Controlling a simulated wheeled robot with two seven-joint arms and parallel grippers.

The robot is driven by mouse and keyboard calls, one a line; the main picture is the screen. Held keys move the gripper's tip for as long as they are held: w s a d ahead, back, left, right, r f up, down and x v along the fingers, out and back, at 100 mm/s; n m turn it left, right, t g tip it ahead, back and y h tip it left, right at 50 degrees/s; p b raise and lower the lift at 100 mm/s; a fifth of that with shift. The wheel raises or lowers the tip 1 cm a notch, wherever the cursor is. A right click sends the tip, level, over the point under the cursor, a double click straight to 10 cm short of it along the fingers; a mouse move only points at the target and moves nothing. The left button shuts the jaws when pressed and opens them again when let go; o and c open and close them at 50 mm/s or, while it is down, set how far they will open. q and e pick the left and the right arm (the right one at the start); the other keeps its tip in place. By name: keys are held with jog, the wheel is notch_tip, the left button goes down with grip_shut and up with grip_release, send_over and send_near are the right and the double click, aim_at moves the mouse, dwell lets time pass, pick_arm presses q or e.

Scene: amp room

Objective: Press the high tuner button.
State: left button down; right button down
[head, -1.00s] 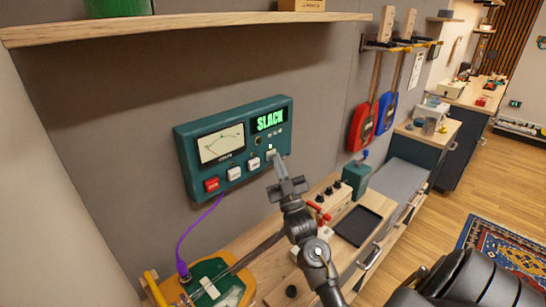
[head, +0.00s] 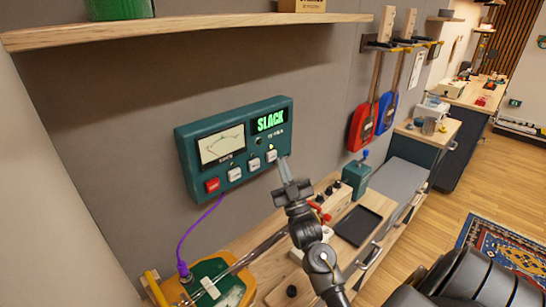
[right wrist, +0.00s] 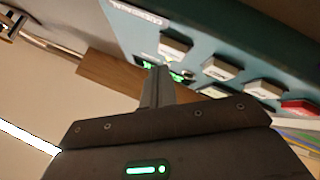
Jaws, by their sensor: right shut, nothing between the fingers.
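The green tuner box (head: 237,143) hangs on the wall, with a needle dial (head: 222,145) and a green display reading "SLACK" (head: 270,121). Along its lower edge sit a red button (head: 212,185) and several white ones; their labels are too small to read. The rightmost white button (head: 271,155) also shows in the right wrist view (right wrist: 175,43). My right gripper (head: 283,161) is shut and empty, its tips beside that button's right side in the head view. I cannot tell whether they touch it. My left gripper is not in view.
A wooden shelf (head: 190,24) runs above the tuner. Below is a bench with an orange-and-green instrument (head: 210,284), a purple cable (head: 196,227), a knobbed wooden box (head: 332,197) and a black tray (head: 360,225). Red and blue instruments (head: 362,125) hang to the right.

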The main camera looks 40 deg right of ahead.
jog(key=s, duration=0.2)
jog(key=s+p, duration=0.1)
jog(key=s, duration=0.2)
jog(key=shift+d, duration=0.2)
dwell(0.8)
